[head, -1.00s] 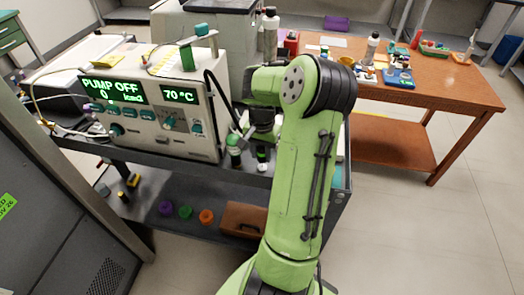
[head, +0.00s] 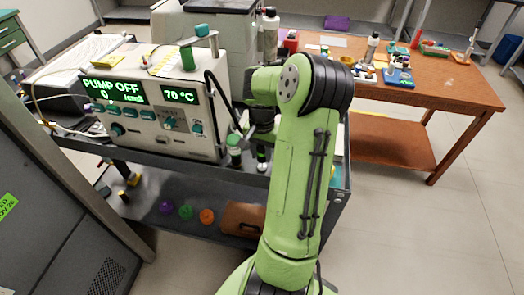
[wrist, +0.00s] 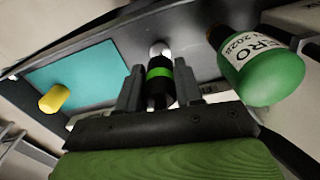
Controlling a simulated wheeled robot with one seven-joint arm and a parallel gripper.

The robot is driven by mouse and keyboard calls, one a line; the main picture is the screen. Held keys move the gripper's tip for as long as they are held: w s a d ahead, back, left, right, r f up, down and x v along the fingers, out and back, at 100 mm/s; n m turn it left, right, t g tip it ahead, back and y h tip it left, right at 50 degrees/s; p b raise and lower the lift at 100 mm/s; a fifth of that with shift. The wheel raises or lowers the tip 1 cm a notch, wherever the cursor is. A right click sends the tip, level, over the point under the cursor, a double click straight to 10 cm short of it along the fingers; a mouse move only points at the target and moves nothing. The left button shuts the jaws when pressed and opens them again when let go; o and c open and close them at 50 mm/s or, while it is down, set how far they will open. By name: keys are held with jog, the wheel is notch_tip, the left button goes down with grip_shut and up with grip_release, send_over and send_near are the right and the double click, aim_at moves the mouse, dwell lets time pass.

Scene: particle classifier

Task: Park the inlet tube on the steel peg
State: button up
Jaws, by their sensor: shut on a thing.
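In the wrist view my gripper (wrist: 158,92) is shut on a black cylindrical piece with a bright green band (wrist: 158,73), which I take for the end of the inlet tube. A pale rounded tip (wrist: 160,48) shows just beyond it; I cannot tell whether this is part of the tube or the steel peg. In the head view a black tube (head: 222,96) curves down from the instrument's right side towards my gripper, which is mostly hidden by my arm beside the cart's right end. I cannot make out the steel peg for certain.
A green bottle with a white label (wrist: 268,75) stands close right of my gripper in the wrist view. A yellow object (wrist: 54,97) lies by a teal surface (wrist: 90,72) at left. The instrument (head: 160,120) reads PUMP OFF. Colored caps (head: 186,211) sit on the lower shelf.

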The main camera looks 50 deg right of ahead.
aim_at(262, 159)
jog(key=shift+f+b, duration=1.2)
jog(key=shift+f, duration=0.55)
dwell(0.4)
jog(key=o, duration=1.1)
jog(key=shift+r, duration=0.15)
notch_tip(262, 159, up, 16)
jog(key=p, duration=0.5)
jog(key=shift+f, duration=0.25)
